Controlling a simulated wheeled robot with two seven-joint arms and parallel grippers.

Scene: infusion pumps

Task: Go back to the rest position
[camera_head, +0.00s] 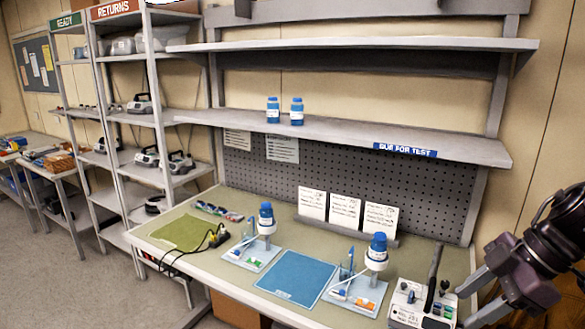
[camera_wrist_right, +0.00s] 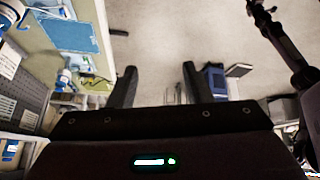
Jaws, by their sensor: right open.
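My right gripper (camera_head: 466,307) is at the right edge of the head view, beside the front right of the workbench. It is open and empty. In the right wrist view its two dark fingers (camera_wrist_right: 158,72) stand wide apart over bare floor, with nothing between them. A dark jointed arm (camera_wrist_right: 285,45), which looks like my left one, shows at the upper right of the wrist view. Its far end is small and dark, so its jaws cannot be made out. No left gripper shows in the head view.
The workbench holds a blue mat (camera_head: 298,277), a green mat (camera_head: 183,233), two stands with blue-capped bottles (camera_head: 378,247) and a grey device (camera_head: 424,303) close to my right gripper. Two blue bottles (camera_head: 273,110) stand on the shelf (camera_head: 340,130). Floor is clear at left.

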